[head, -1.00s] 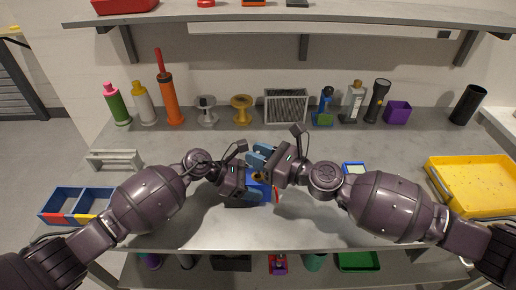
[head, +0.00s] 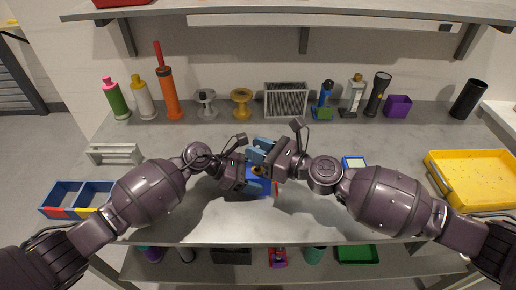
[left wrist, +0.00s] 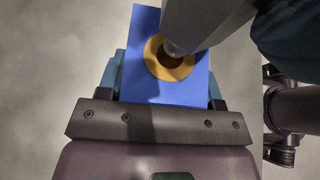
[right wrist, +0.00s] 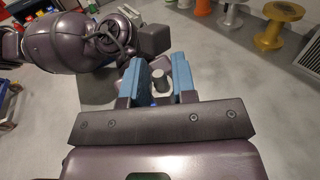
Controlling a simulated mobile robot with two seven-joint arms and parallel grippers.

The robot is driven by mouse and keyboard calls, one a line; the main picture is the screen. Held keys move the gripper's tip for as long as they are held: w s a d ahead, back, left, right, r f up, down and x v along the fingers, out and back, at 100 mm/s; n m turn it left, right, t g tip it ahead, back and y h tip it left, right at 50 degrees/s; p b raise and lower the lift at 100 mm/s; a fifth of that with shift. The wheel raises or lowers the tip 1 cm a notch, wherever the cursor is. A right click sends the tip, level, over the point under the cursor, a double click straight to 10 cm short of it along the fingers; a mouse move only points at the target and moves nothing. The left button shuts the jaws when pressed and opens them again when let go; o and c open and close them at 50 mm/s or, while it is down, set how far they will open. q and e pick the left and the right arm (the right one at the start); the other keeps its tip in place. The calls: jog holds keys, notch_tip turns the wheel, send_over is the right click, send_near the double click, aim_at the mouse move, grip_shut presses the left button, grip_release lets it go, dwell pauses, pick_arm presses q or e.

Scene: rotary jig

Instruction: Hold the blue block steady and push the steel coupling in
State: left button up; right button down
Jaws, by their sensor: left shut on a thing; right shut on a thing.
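The blue block (head: 266,187) is near the middle of the bench, mostly covered by my grippers in the head view. My left gripper (head: 255,181) is shut on it; in the left wrist view the block (left wrist: 140,55) sits between the fingers. An orange ring (left wrist: 158,70) surrounds a dark hole in its face. The grey steel coupling (left wrist: 200,22) slants over this hole, its end at or in the opening; the depth cannot be told. My right gripper (head: 262,149) is shut on the coupling, which shows between its blue fingers in the right wrist view (right wrist: 181,70).
Bottles, spools (head: 241,102), a grey speaker-like box (head: 285,100) and a black cylinder (head: 467,98) line the back. A yellow tray (head: 475,180) is at right, a divided bin (head: 78,197) at left. A small blue box (head: 354,163) lies behind my right arm. The bench front is clear.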

pick_arm(q)
jog(key=shift+f, duration=0.15)
pick_arm(e)
jog(key=shift+f, duration=1.75)
dwell(0.5)
jog(key=c, duration=0.8)
grip_release()
jog(key=shift+c, duration=0.2)
pick_arm(q)
jog(key=shift+s, duration=0.1)
pick_arm(e)
jog(key=v, duration=1.2)
pick_arm(q)
jog(key=o, duration=0.8)
